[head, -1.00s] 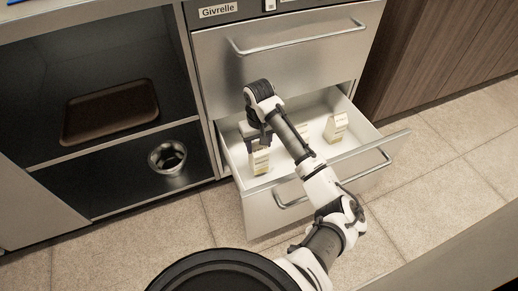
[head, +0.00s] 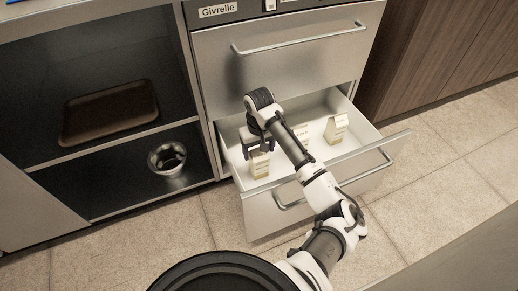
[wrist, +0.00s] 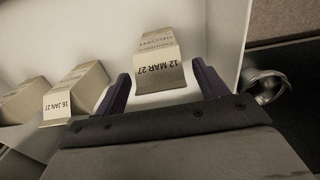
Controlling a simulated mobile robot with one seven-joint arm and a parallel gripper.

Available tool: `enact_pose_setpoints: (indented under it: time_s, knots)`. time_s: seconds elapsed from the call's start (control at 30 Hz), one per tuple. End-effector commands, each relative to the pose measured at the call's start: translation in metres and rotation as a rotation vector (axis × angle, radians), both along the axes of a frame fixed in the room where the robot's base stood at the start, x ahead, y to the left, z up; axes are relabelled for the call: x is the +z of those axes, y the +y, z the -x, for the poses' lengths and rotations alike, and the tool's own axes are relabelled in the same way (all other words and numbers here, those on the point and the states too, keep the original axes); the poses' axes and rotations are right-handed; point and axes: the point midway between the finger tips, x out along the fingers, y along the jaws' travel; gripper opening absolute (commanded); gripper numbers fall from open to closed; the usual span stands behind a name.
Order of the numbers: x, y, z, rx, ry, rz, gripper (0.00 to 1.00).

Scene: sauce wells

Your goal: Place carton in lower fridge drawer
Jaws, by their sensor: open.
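A pale carton labelled "12 MAR 27" (wrist: 160,62) stands in the open lower fridge drawer (head: 262,201), near its front left. It also shows in the head view (head: 259,165). My gripper (head: 259,147) is just above this carton. In the wrist view my gripper (wrist: 162,90) is open, with one dark finger on each side of the carton's dated end and visible gaps between. A second carton, labelled "16 JAN 27" (wrist: 75,93), stands beside it. A third carton (wrist: 22,103) is partly cut off at the left. The right-hand carton (head: 336,129) shows clearly in the head view.
The upper fridge drawer (head: 290,75) is shut above the open one. To the left, an open cabinet holds a brown tray (head: 110,108) and a metal bowl (head: 167,158). The lower drawer's handle (head: 335,180) sticks out in front. Bare drawer floor lies between the cartons.

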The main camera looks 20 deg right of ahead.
Motion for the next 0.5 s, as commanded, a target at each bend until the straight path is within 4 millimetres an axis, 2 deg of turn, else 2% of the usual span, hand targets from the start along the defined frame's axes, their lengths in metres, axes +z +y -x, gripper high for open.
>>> enact_pose_setpoints:
  time_s: [0.17, 0.5]
  knots:
    - [0.021, 0.0, -0.001, 0.001, -0.002, 0.0, 0.72]
    - [0.093, 0.0, -0.001, 0.001, -0.002, 0.002, 0.72]
